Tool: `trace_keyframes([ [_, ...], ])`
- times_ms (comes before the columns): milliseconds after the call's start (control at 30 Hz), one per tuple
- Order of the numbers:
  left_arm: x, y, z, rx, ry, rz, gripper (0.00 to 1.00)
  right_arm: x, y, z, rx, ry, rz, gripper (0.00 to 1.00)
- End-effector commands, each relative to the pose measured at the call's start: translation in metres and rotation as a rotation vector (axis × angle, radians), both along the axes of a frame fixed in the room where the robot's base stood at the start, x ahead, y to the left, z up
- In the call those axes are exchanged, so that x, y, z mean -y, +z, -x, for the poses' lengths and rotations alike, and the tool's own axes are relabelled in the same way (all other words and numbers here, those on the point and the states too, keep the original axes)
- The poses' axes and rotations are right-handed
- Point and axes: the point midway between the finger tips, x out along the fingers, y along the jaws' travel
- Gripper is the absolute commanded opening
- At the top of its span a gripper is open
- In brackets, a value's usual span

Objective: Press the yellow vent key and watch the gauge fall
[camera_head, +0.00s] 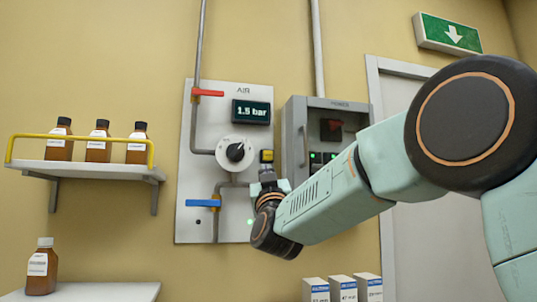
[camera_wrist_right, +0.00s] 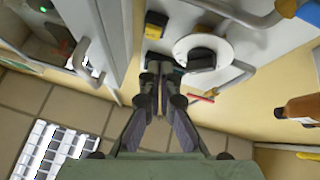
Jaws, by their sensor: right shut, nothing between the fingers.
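The yellow vent key (camera_head: 267,156) sits in a dark housing on the grey air panel (camera_head: 228,88), right of the dial. It also shows in the right wrist view (camera_wrist_right: 155,20), beyond my fingertips. The gauge is a dark display (camera_head: 251,112) that reads 1.5 bar. My right gripper (camera_head: 267,175) is just below the key in the head view, shut and empty. Its fingers show together in the wrist view (camera_wrist_right: 158,70). A small gap seems to lie between fingertips and key; I cannot tell its depth. My left gripper is out of view.
Beside the key are a white dial (camera_head: 235,152), a red lever (camera_head: 208,92) and a blue lever (camera_head: 203,203). A grey cabinet (camera_head: 296,130) stands out at the right. A shelf (camera_head: 90,168) with brown bottles hangs at the left. Boxes (camera_head: 342,290) stand below.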

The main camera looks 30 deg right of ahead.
Motion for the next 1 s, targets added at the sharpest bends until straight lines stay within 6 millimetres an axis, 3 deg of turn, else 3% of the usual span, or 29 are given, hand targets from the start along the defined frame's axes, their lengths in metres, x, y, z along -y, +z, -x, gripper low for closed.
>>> trace_keyframes([
  [33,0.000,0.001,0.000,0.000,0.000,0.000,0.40,0.006,0.019,0.006,0.035,-0.039,0.020,0.00],
  [100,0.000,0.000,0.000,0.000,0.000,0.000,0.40,0.013,0.039,0.013,0.076,-0.106,0.061,0.00],
  [200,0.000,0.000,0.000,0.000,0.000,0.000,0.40,0.020,0.056,0.023,0.103,-0.196,0.115,0.00],
  [767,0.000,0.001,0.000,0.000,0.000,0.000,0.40,0.021,0.058,0.026,0.082,-0.270,0.182,0.00],
  [1000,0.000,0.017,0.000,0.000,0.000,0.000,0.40,0.027,0.061,0.008,0.081,-0.271,0.181,0.00],
])
